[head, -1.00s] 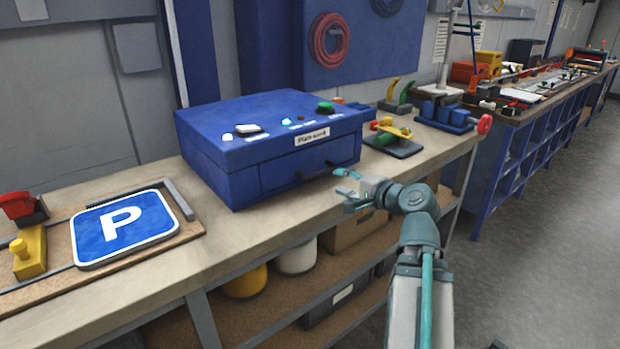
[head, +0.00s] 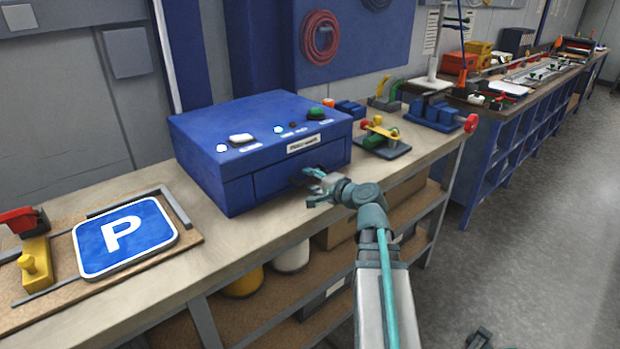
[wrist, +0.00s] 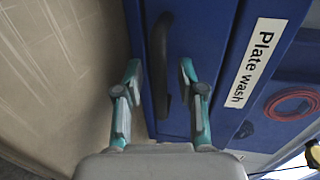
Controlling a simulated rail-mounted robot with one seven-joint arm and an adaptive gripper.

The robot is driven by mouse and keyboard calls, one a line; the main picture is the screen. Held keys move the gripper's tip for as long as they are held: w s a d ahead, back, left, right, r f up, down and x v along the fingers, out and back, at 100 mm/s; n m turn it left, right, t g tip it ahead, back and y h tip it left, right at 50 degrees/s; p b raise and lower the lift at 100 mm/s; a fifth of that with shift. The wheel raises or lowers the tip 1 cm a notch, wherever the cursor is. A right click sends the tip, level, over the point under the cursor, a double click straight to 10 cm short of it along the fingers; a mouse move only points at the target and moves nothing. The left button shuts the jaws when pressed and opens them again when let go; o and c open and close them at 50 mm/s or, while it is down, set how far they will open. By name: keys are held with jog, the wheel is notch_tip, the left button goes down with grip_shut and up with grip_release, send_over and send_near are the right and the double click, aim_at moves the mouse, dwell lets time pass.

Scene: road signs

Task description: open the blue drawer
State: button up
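The blue drawer (head: 285,177) is in the front of a blue box (head: 230,122) on the workbench, under a white "Plate wash" label (head: 303,143). The drawer front looks flush with the box. In the wrist view its dark curved handle (wrist: 161,62) stands between the two teal fingers of my gripper (wrist: 159,72). The fingers are spread apart, with a gap visible on each side of the handle. In the head view my gripper (head: 314,187) is at the drawer front and hides most of the handle.
A blue P sign (head: 123,238) lies on a board at the left, with a yellow and red clamp (head: 36,255) beside it. A small fixture (head: 383,140) stands right of the box. The floor in front of the bench is open at right.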

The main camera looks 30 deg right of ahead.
jog(key=shift+w+a, duration=0.1)
jog(key=shift+w, duration=0.2)
jog(key=shift+c, duration=0.2)
grip_shut()
